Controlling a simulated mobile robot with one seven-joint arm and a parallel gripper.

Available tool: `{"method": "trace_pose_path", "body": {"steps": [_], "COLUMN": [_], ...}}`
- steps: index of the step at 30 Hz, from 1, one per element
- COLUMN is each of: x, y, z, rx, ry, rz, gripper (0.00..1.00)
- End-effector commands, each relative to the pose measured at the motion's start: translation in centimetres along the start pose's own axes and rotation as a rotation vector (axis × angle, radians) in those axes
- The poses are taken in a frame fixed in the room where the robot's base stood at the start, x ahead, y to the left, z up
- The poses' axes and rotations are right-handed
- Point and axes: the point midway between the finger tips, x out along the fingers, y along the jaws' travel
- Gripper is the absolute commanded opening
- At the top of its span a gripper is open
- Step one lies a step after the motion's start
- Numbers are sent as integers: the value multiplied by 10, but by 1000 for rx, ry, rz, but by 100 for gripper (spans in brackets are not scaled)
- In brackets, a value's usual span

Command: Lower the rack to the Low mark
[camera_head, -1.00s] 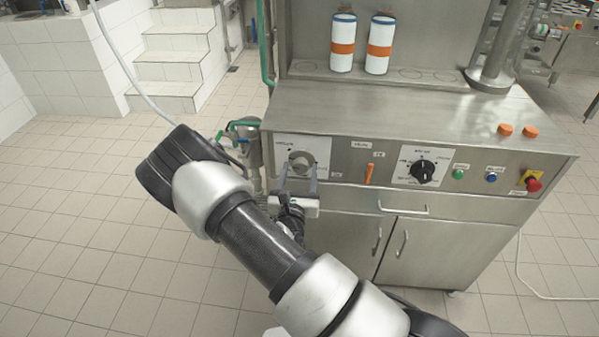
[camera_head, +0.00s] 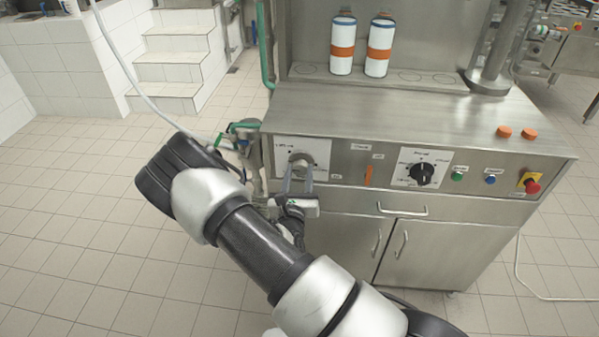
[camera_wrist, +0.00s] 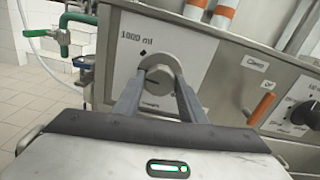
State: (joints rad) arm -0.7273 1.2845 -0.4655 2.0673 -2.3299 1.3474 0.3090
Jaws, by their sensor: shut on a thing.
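The machine's front has a left white panel (camera_head: 318,150) with a round grey knob (camera_head: 300,158); the wrist view also shows this knob (camera_wrist: 158,62), below a "1000 ml" label. My gripper (camera_head: 299,180) is at this knob with its two fingers closed on its sides; the fingers also show in the wrist view (camera_wrist: 157,84). A bare steel ledge (camera_head: 452,80) with circle marks lies behind the worktop, and two white bottles with orange bands (camera_head: 343,45) stand on it. I cannot tell which part is the rack. No Low mark is readable.
An orange lever (camera_head: 369,176) hangs right of the knob. Further right are a black dial (camera_head: 422,173), a green button (camera_head: 457,175), a blue button (camera_head: 490,178) and a red stop button (camera_head: 533,186). A green-handled valve (camera_wrist: 75,33) stands close left of the knob.

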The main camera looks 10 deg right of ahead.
Motion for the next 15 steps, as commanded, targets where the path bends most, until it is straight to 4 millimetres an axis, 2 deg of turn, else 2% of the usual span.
{"method": "trace_pose_path", "body": {"steps": [15], "x": [-1], "y": [0], "z": [2], "rx": [-458], "ry": [1], "rz": [3], "gripper": [15]}}
